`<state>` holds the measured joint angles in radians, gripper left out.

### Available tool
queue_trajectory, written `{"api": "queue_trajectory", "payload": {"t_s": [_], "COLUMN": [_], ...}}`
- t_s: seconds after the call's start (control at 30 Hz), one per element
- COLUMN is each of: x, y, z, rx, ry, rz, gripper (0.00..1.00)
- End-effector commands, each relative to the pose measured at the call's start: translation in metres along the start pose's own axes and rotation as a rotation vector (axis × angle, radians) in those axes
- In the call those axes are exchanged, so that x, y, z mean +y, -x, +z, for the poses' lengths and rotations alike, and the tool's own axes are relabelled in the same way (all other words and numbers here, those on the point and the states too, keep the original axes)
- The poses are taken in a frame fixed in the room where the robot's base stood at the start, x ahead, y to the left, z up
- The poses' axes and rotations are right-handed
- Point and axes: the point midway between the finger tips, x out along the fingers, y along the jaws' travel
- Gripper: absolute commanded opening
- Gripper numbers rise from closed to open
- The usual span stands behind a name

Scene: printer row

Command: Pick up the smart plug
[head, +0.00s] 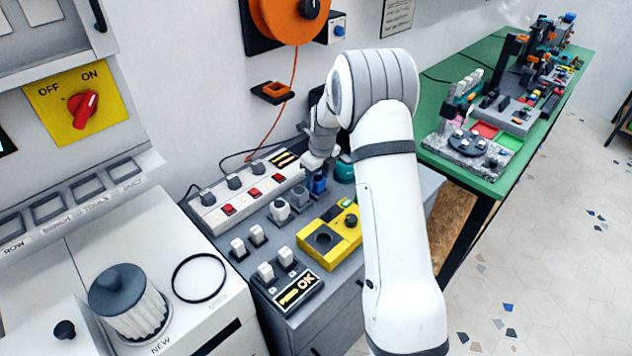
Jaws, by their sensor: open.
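My gripper (316,164) is at the back of the grey bench top (330,283), pointing down just above a small blue item (317,183). My arm and its wrist hide much of that spot, and I cannot tell whether the gripper touches the item. The gripper holds nothing that I can see. Several small plug-like pieces stand on the bench, among them a white one (280,209) and a darker one (299,198) left of the gripper. I cannot tell for sure which piece is the smart plug.
A power strip (245,193) with red switches lies along the wall. A yellow tester (318,256) and a black OK tray (292,298) with two white plugs are nearer. A dark teal round item (344,172) stands close right of the gripper. A green table (434,103) is at right.

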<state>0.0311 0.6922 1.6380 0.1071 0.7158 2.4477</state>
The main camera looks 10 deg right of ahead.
Motion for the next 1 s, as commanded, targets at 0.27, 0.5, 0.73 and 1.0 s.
{"api": "queue_trajectory", "payload": {"t_s": [0.27,0.5,0.73,1.0], "x": [0.0004,0.0006,0.0008,0.0008], "y": [-0.0141,-0.0138,-0.0136,-0.0113], "z": [0.0004,0.0005,0.0006,0.0013], "rx": [0.000,0.000,0.000,-0.001], "ry": [0.002,0.002,0.003,0.003], "rz": [0.000,0.000,0.000,-0.001], "gripper": [0.49,0.38,0.19,0.18]}}
